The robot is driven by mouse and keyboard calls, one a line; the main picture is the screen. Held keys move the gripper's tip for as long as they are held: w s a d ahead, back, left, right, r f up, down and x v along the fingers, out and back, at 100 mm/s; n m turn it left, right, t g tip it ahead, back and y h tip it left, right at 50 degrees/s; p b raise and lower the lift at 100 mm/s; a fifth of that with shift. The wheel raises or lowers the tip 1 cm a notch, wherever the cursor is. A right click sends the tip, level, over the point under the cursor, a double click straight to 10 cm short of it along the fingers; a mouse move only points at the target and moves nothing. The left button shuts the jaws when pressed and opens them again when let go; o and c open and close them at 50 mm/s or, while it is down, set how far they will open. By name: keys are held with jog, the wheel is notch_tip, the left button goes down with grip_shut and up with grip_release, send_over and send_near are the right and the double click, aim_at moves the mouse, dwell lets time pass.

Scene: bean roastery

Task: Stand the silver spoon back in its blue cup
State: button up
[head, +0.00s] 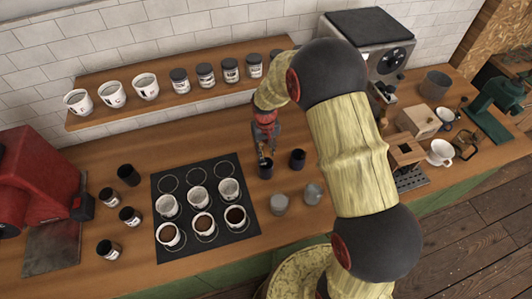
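My gripper (266,147) points down just above a small dark cup (266,171) on the wooden counter. A thin light sliver, which may be the silver spoon (262,157), shows between the fingertips and the cup's mouth. It is too small to tell whether the fingers hold it or whether its lower end is inside the cup. A second dark cup (297,158) stands close by to the right. At this size both cups look nearly black with a bluish tint, so I cannot tell for sure which is the blue one.
A black mat (164,190) with several white cups lies to the left. Two grey metal cups (279,204) (312,194) stand in front. Dark jars (128,175) are farther left. A wall shelf (120,117) with cups and jars runs behind. Coffee machines flank the counter.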

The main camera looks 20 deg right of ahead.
notch_tip(320, 180, up, 11)
dwell(0.3)
jog(key=shift+s+a, duration=0.1)
dwell(0.8)
jog(key=s+r+t+b, duration=0.2)
jog(key=s+b, duration=0.6)
jog(key=s, duration=0.5)
jog(key=s+r+t+b, duration=0.3)
jog(key=s+b, duration=0.5)
jog(key=s, duration=0.6)
jog(key=shift+s+r+t+b, duration=0.2)
jog(key=shift+r+t+b, duration=0.1)
jog(key=shift+b, duration=0.1)
